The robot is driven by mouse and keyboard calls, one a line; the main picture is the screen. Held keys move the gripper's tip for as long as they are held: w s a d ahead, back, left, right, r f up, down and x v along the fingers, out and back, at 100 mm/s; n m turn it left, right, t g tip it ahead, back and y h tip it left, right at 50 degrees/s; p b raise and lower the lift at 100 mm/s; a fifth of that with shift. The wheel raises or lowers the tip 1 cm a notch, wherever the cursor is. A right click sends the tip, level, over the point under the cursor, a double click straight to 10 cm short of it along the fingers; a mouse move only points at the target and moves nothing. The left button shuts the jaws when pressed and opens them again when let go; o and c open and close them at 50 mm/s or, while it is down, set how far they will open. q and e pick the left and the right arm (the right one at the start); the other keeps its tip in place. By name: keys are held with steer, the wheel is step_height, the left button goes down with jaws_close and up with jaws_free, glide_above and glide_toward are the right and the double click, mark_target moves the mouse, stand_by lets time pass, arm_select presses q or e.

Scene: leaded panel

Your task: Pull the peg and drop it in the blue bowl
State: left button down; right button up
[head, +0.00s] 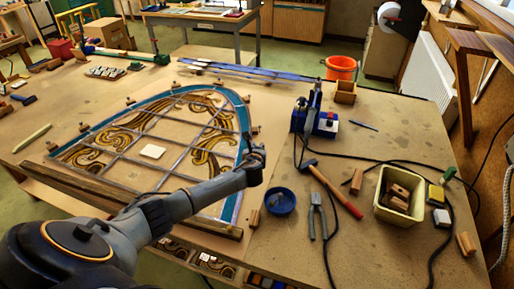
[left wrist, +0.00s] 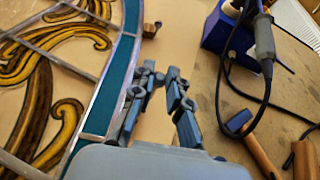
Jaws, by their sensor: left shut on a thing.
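My left gripper (head: 256,152) reaches in from the left over the right edge of the leaded panel (head: 243,110). In the left wrist view the fingers (left wrist: 160,78) are closed in beside the panel's blue-green border (left wrist: 112,88). They are shut on the peg, which is mostly hidden between the fingertips. Another small wooden peg (left wrist: 152,28) stands farther along the border, and it also shows in the head view (head: 254,129). The blue bowl (head: 280,201) sits on the table to the lower right of the gripper. My right gripper is not in view.
A hammer (head: 335,190), pliers (head: 317,215) and a wooden block (head: 254,218) lie around the bowl. A blue soldering station (head: 318,121) stands behind, its black cable crossing the table. A cream tub (head: 399,208) of wood blocks is at right.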

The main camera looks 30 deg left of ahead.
arm_select(q)
steer(key=shift+r+p, duration=0.5)
steer(key=shift+r, duration=0.25)
steer(key=s+d, duration=1.2)
steer(key=d, duration=0.5)
steer(key=shift+s+d+r, duration=0.15)
steer(key=shift+s, duration=0.05)
